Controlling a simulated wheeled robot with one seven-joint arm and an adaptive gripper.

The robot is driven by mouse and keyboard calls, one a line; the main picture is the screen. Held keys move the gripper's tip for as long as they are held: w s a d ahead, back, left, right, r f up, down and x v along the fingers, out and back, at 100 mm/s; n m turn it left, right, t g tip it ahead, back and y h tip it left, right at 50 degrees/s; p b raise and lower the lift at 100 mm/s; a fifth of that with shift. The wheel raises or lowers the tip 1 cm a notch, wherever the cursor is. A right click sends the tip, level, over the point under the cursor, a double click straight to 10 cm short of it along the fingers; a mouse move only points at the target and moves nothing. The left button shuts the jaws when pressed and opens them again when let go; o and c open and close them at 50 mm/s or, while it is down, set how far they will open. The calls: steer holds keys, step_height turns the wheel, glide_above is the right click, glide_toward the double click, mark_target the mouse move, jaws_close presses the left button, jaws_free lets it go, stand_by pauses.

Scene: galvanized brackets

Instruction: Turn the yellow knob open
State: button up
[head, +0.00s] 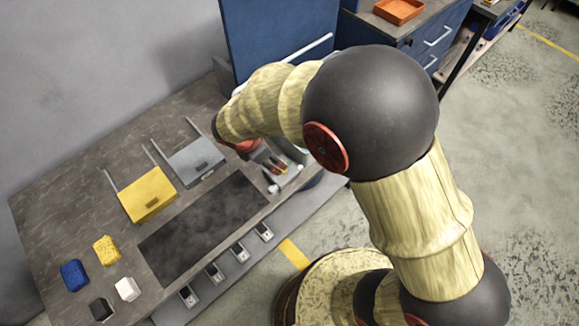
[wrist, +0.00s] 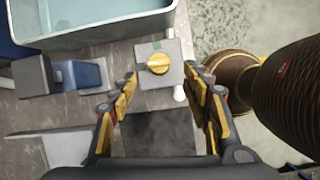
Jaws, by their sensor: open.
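The yellow knob (wrist: 158,63) is round with a raised grip bar and sits on a light grey plate (wrist: 146,76). A small green mark (wrist: 157,44) is on the plate above the knob in the wrist view. My gripper (wrist: 161,76) is open and empty, its fingers apart on the left and right sides of the knob in the picture. No contact with the knob shows, and the height between them is hard to judge. In the head view my gripper (head: 276,163) is over the worktop's right end, where I cannot make out the knob.
A pale bin (wrist: 95,38) and blue and grey blocks (wrist: 77,76) stand close by in the wrist view. A dark panel (head: 205,228) lies on the worktop (head: 60,205). Yellow (head: 147,195) and grey (head: 195,160) items lie behind it. A blue panel (head: 265,35) rises behind.

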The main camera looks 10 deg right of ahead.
steer(key=shift+n, duration=0.7)
steer(key=b+x, duration=0.1)
steer(key=x, duration=0.6)
steer(key=shift+w+f+b, duration=0.25)
steer(key=shift+f+b, duration=0.1)
steer(key=shift+f, duration=0.05)
steer(key=shift+d, duration=0.1)
steer(key=shift+c, duration=0.2)
steer(key=c, duration=1.1)
